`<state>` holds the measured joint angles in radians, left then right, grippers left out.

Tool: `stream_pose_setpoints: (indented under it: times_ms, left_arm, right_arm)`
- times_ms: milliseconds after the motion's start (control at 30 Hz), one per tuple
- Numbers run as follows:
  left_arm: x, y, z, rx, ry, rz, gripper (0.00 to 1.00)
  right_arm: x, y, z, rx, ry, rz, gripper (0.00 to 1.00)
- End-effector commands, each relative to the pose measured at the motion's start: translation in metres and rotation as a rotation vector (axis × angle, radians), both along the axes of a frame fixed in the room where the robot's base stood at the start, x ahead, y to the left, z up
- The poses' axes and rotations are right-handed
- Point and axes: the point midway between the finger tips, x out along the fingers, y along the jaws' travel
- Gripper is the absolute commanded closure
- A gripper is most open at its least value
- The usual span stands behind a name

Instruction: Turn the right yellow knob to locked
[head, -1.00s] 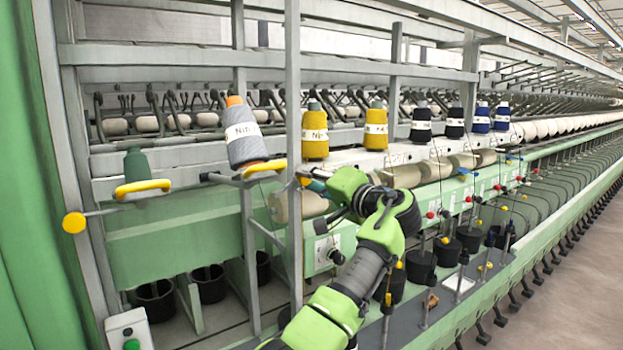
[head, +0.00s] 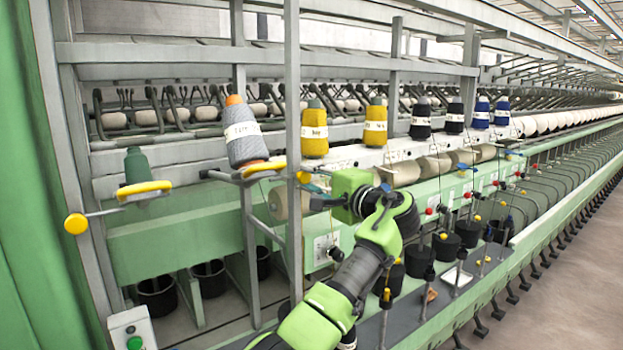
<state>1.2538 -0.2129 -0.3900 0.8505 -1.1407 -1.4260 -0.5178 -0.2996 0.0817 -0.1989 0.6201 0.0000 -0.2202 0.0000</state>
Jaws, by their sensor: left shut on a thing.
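The right yellow knob (head: 304,177) shows as a small yellow piece beside the grey upright post, near the grey cone's holder. My green and black left gripper (head: 316,194) is at this knob, shut on it from the right; the post and the wrist hide part of the contact. I cannot read the knob's exact angle. A second round yellow knob (head: 75,224) sits at the far left on a thin rod, apart from the gripper. My right gripper is not in view.
A grey yarn cone (head: 243,145) stands on a holder with a yellow bar (head: 264,169). A grey post (head: 293,120) rises close to the gripper. Several cones line the shelf behind, including a yellow one (head: 315,142). Open floor (head: 580,270) lies at the right.

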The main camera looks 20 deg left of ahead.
Motion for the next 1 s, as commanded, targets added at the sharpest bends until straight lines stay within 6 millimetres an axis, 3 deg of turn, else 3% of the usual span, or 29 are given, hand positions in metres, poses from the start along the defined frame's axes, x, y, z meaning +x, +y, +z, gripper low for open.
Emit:
stream_pose_setpoints:
  times_ms: [367,400,433,767,1000]
  left_arm:
    - [0.000,0.001,0.004,0.007,-0.004,0.001,0.98]
    - [0.000,0.001,0.004,0.007,-0.004,0.001,0.67]
    - [0.000,0.001,0.004,0.007,-0.004,0.001,0.61]
    - [0.000,0.000,0.002,0.004,0.000,0.000,0.61]
    - [-0.018,-0.024,0.001,0.002,-0.002,-0.003,0.61]
  right_arm:
    - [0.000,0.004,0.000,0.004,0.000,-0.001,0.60]
    - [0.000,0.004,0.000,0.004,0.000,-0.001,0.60]
    - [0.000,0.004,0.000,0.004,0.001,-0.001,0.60]
    - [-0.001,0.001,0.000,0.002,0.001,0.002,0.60]
    - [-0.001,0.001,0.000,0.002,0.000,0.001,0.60]
